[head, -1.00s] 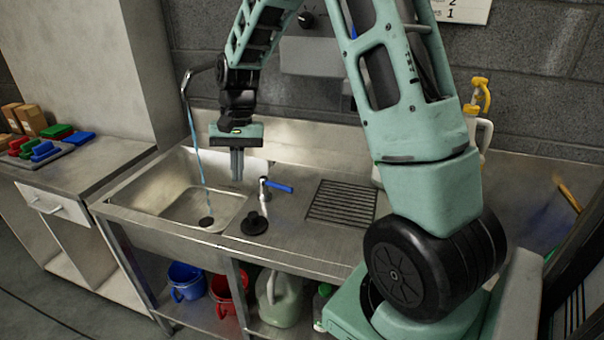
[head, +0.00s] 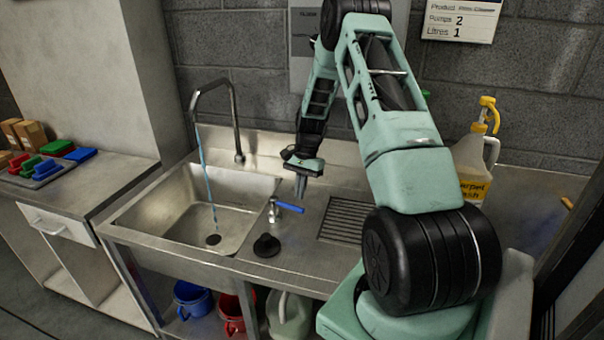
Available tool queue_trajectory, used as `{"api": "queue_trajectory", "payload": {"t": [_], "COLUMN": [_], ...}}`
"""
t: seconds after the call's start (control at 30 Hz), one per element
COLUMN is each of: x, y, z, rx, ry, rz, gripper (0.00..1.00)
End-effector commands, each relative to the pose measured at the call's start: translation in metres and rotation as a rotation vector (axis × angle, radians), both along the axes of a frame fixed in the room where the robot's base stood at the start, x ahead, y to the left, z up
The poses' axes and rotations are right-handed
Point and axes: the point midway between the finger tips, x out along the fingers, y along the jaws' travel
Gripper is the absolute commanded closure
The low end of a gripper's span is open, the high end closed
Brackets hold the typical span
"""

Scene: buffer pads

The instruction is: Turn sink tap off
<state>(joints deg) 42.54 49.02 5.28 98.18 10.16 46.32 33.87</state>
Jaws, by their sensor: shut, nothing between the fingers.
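The sink tap (head: 233,110) is a bent metal spout at the back of the steel sink (head: 176,218). A thin blue stream of water (head: 207,185) runs from it down to the drain. The tap's blue lever (head: 290,207) sits on a short metal valve (head: 273,212) on the counter right of the basin, pointing right. My gripper (head: 300,194) points down just behind and above the lever's right end. Its fingers look shut with nothing between them. I cannot tell whether they touch the lever.
A black plug (head: 267,245) lies on the counter in front of the valve. A ridged drain grid (head: 345,220) is to the right. A yellow-topped bottle (head: 474,165) stands at the back right. Coloured blocks (head: 45,168) lie on the left bench.

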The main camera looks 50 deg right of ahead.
Motion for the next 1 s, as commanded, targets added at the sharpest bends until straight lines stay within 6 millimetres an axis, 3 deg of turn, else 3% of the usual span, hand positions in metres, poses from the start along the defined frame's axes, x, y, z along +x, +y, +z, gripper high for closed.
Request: {"api": "queue_trajectory", "payload": {"t": [0.27,1.0], "x": [-0.001,-0.002], "y": [0.005,0.008], "z": [-0.017,-0.018], "rx": [-0.001,0.000], "ry": [0.000,-0.001], "rz": [0.000,-0.066], "gripper": [1.00,1.00]}}
